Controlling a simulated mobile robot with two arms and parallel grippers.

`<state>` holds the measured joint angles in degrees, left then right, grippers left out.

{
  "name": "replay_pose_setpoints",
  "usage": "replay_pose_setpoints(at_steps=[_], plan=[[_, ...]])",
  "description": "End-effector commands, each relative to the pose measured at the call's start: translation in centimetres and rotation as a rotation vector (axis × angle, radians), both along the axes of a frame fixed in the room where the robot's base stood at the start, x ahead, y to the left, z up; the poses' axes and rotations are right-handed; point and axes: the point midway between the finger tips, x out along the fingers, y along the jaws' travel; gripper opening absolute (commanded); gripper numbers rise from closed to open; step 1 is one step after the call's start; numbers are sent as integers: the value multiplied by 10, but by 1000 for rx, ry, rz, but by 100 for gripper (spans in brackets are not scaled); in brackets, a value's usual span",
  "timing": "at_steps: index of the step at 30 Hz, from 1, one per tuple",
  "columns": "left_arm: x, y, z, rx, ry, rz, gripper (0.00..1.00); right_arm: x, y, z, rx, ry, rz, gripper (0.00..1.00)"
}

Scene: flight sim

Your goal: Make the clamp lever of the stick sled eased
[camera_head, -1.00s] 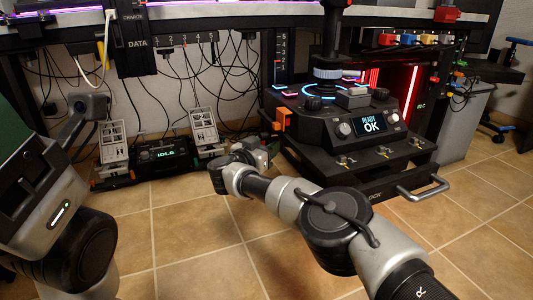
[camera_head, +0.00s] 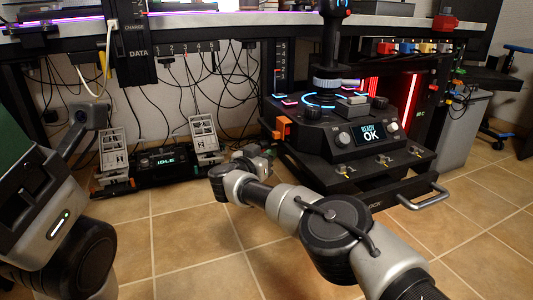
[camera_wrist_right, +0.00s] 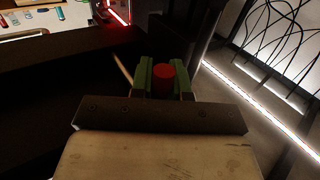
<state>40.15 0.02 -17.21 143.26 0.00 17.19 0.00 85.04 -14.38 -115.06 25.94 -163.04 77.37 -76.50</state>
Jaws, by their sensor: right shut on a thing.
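The stick sled (camera_head: 350,165) is a black console with an upright stick (camera_head: 331,45) and a small screen reading "READY OK". It stands under the desk, right of centre in the head view. My right gripper (camera_head: 264,156) is low by the sled's left side; its fingers are hard to see there. In the right wrist view my right gripper (camera_wrist_right: 164,88) has green fingers shut on a red round knob (camera_wrist_right: 163,75). The knob appears to be the clamp lever's end; the rest of the lever is hidden. My left arm is at the left edge, its gripper not visible.
A pedal unit (camera_head: 165,165) with a screen reading "IDLE" stands on the tiles left of the gripper. Cables hang behind it. A front handle (camera_head: 425,197) sticks out from the sled. The tiled floor (camera_head: 180,240) in front is clear.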

Motion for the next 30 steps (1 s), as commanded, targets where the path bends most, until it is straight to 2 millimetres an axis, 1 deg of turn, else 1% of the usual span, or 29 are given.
replay_pose_setpoints(at_steps=[1, 9, 15, 24, 30], plan=[[0, 0, 6, 0, 0, 0, 67, -1, 0, 2, -3, 15, 1, 0], [0, 0, 38, 0, 0, 0, 67, -6, -1, 4, -52, 166, 1, 0], [0, 0, 56, 0, 0, 1, 67, -12, -3, 2, -99, 311, 1, 0], [0, 0, 68, 0, 1, 1, 67, -18, -5, -1, -155, 487, 1, 0], [0, 0, 70, 0, 1, 1, 67, -20, -6, -1, -177, 551, 1, 0]])
